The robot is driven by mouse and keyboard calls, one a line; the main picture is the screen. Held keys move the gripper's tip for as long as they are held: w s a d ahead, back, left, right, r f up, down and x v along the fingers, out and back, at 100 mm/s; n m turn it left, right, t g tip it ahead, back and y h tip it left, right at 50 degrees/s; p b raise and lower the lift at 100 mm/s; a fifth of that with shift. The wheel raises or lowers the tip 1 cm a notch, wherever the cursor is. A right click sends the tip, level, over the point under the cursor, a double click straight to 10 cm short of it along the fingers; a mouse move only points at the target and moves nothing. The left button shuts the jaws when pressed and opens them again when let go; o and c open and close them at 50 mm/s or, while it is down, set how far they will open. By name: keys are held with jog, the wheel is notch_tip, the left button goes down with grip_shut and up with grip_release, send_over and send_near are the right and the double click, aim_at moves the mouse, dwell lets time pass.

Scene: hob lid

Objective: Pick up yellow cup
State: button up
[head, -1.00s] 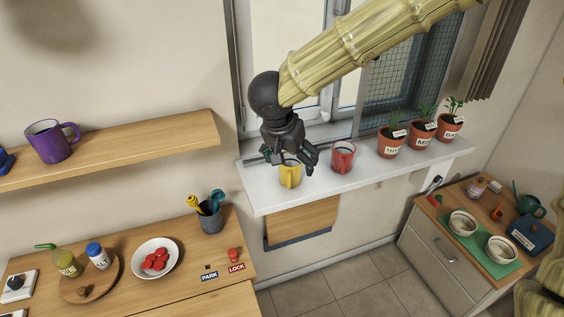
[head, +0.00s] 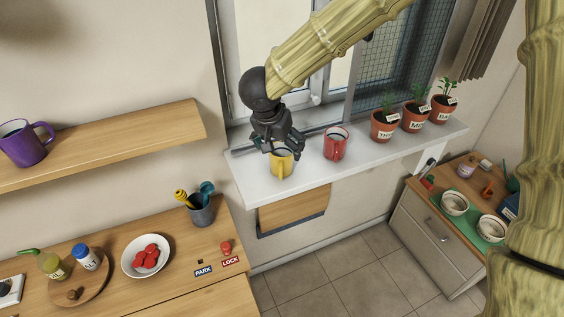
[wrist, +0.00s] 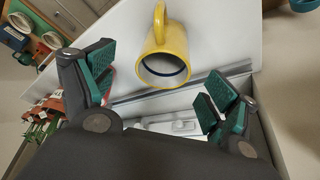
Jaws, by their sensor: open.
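The yellow cup (head: 283,168) stands on the white windowsill, near its left end, in the head view. My gripper (head: 283,146) is just above and behind it, partly covering its rim. In the wrist view the yellow cup (wrist: 165,54) lies ahead of and between the spread fingers, with its handle at the top. My gripper (wrist: 157,90) is open, its green-padded fingers wide apart, with nothing between the tips that I can see touching the cup.
A red mug (head: 335,146) stands right of the yellow cup on the windowsill (head: 250,190). Several potted herbs (head: 384,127) stand farther right. A window is behind. A wooden shelf (head: 110,140) with a purple mug (head: 22,145) is at left.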

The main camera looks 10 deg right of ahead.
aim_at(280, 151)
jog(key=x, duration=0.2)
jog(key=p+x, duration=0.1)
jog(key=x, duration=0.1)
jog(key=shift+w+a, duration=0.3)
jog(key=shift+d+f, duration=0.2)
jog(key=shift+f, duration=0.15)
jog(key=shift+c, duration=0.2)
jog(key=c, duration=1.1)
jog(key=shift+r, duration=0.1)
jog(key=shift+c, duration=0.2)
